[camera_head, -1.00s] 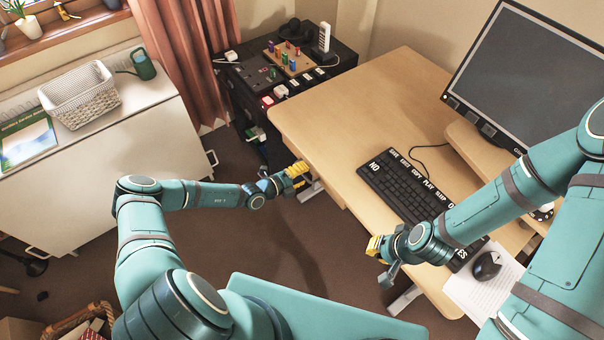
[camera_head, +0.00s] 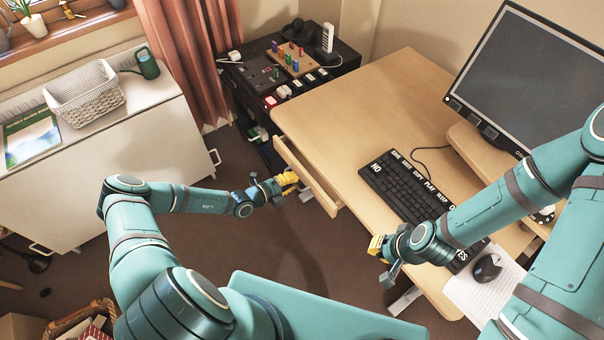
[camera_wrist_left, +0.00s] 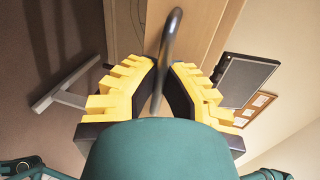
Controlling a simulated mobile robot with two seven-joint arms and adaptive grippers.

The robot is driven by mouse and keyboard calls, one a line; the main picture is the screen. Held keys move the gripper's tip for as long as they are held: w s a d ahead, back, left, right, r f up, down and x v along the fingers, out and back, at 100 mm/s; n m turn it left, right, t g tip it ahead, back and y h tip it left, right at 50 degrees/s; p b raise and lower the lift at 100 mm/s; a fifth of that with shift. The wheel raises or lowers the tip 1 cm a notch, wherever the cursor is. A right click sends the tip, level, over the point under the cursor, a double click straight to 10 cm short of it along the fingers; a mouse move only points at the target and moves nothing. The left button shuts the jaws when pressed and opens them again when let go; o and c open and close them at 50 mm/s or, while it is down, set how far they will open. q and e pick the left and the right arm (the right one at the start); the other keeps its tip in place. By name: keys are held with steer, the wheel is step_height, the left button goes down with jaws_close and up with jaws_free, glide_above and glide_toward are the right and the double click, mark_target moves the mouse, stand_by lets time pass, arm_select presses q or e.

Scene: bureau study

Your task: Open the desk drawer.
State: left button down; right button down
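The wooden desk (camera_head: 400,90) has its drawer (camera_head: 308,172) on the left side, pulled part way out. A narrow opening shows behind the drawer front in the head view. My left gripper (camera_head: 288,181) is at the drawer front. In the left wrist view, the grey bar handle (camera_wrist_left: 169,45) runs between the yellow fingertips of my left gripper (camera_wrist_left: 163,68), which close on it from both sides. My right gripper (camera_head: 376,246) is beside the desk's front edge, away from the drawer; its finger gap is not clear.
On the desk are a black keyboard (camera_head: 405,190), a mouse (camera_head: 487,267), paper (camera_head: 475,297) and a monitor (camera_head: 530,75). A black cabinet (camera_head: 345,65) stands behind the drawer side. A white cabinet (camera_head: 150,150) is at left. Brown floor (camera_head: 300,250) is clear between.

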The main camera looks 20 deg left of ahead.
arm_select(q)
steer(key=f+v, duration=0.2)
steer(key=v, duration=1)
steer(key=shift+s+a+f, duration=0.25)
steer(key=shift+f, duration=0.05)
steer(key=c, duration=1.1)
jaws_free()
steer(key=shift+o, duration=0.2)
steer(key=v, duration=1.2)
steer(key=shift+d, duration=0.2)
